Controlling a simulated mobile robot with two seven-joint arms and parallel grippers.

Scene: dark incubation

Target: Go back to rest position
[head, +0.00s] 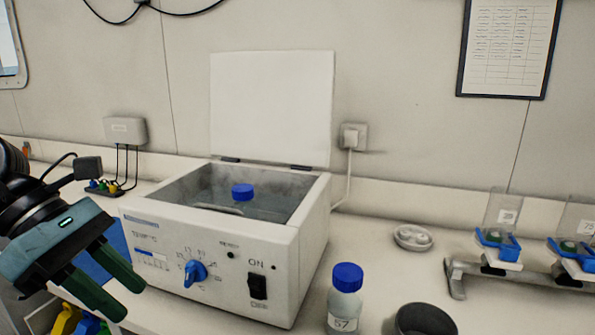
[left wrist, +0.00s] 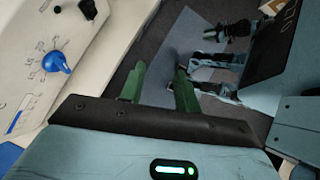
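My left gripper (head: 119,284) is at the left of the head view, in front of the left side of the white water bath. Its two green fingers are apart with nothing between them. The left wrist view also shows the gripper (left wrist: 158,68) open and empty, with the floor behind it. The water bath (head: 280,262) stands on the bench with its lid (head: 272,105) raised. A blue-capped bottle (head: 242,192) sits inside it, its body mostly hidden. My right gripper does not show in the head view.
A blue-capped bottle labelled 57 (head: 345,300) stands at the bench front beside a dark round container (head: 424,320). A small white dish (head: 412,237) lies behind them. Stands with blue clips (head: 497,243) are at the right. The bath's blue dial (left wrist: 56,62) is close to my left gripper.

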